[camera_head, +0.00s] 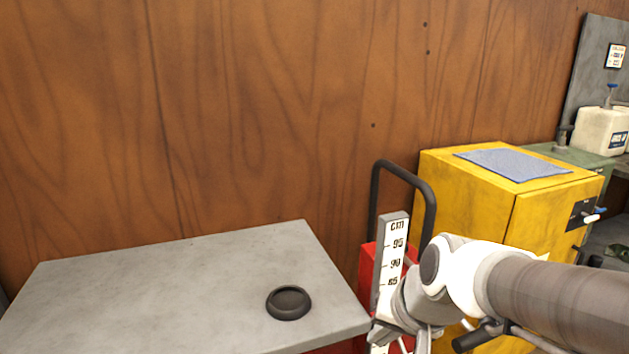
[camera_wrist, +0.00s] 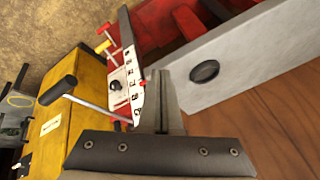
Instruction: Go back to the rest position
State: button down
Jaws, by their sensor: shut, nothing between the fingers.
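My gripper (camera_wrist: 162,85) shows in the wrist view as shut grey fingers beyond a black bolted plate, with nothing held. In the head view my white and grey arm reaches in from the lower right. Its end is beside the right edge of the grey table (camera_head: 150,290), in front of the white centimetre scale (camera_head: 394,245). The gripper's fingers cannot be made out clearly there.
A black round dish (camera_head: 288,303) lies on the table near its right side. Behind my arm stand a red lift (camera_head: 366,268) with a black handle (camera_head: 431,205) and a yellow cabinet (camera_head: 470,195) with a blue cloth (camera_head: 512,163) on top. A wooden wall (camera_head: 250,110) closes the back.

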jog(key=s+d+r+n+h, duration=0.25)
jog(key=s+d+r, duration=0.2)
jog(key=s, duration=0.45)
notch_tip(320, 180, up, 20)
jog(key=p, duration=1.9)
jog(key=shift+s+a+n+p, duration=0.15)
jog(key=shift+a+n+p, duration=0.05)
jog(key=shift+n+p, duration=0.15)
jog(key=shift+y, duration=0.25)
